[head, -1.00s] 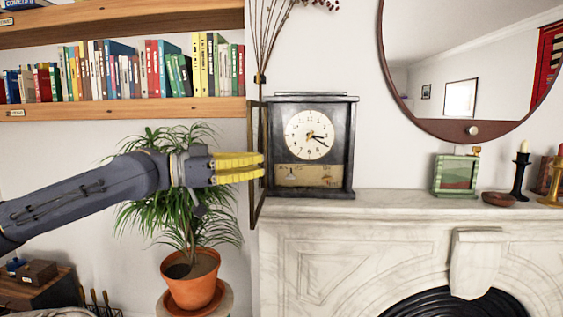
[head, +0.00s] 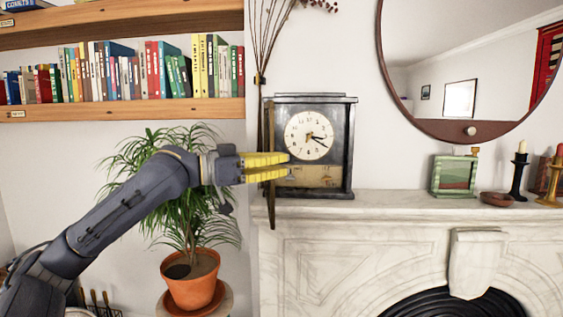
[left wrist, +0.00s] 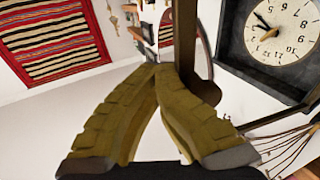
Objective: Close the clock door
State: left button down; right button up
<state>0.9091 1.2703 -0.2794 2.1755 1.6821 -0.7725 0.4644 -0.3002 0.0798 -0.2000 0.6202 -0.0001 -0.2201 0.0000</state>
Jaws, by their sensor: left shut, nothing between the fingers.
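The clock (head: 343,150) stands upright on the mantel, with its white dial (head: 309,135) facing me. Its dark brown door (head: 271,212) is open at the clock's left side and sticks out toward me, seen nearly edge-on. My left gripper (head: 288,167) comes in from the left with its yellow fingers level at the door's mid-height, their tips just past the door's edge. In the left wrist view the fingertips (left wrist: 155,72) meet with nothing between them, close beside a brown bar of the door (left wrist: 186,40). Whether they touch it is unclear. My right gripper is not in view.
The marble mantel (head: 400,204) runs right with a green picture frame (head: 455,175), a small bowl (head: 497,199) and candlesticks (head: 519,175). A potted plant (head: 192,278) stands below my left arm. A bookshelf (head: 120,110) is above it.

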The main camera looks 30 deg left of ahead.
pick_arm(q)
jog(key=shift+w+a+r, duration=0.15)
jog(key=shift+w+a, duration=0.45)
jog(key=shift+w, duration=0.15)
jog(key=shift+r+t+y, duration=0.1)
jog(key=shift+t+y, duration=0.2)
dwell(1.6)
jog(key=s+d+v, duration=0.1)
jog(key=v, duration=1)
jog(key=shift+s, duration=0.15)
dwell(1.3)
